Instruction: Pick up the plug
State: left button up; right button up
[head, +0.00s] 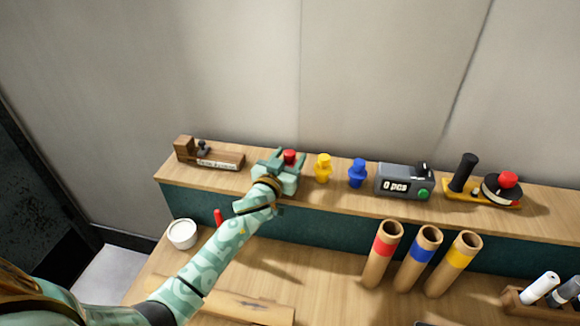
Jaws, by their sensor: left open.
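Three plugs stand in a row on the raised wooden shelf in the head view: a red plug (290,156), a yellow plug (323,167) and a blue plug (357,173). My left gripper (282,160) is open at the red plug, with its fingers pointing toward the wall. The red top shows between or just behind the fingers; its lower part is hidden by the gripper. I cannot tell whether the fingers touch it. The yellow and blue plugs stand upright to the right of my gripper. My right gripper is not in view.
On the shelf (545,211) are a wooden block tool (222,158), a grey counter box (398,182) and a black-handled device with a red knob (508,179). Below stand a white cup (182,236) and three tubes with red (382,258), blue (417,262) and yellow (452,268) bands.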

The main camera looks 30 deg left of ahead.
pick_arm(q)
jog(key=shift+w, duration=0.35)
jog(key=shift+s, duration=0.1)
jog(key=c, duration=1)
jog(key=shift+r, duration=0.1)
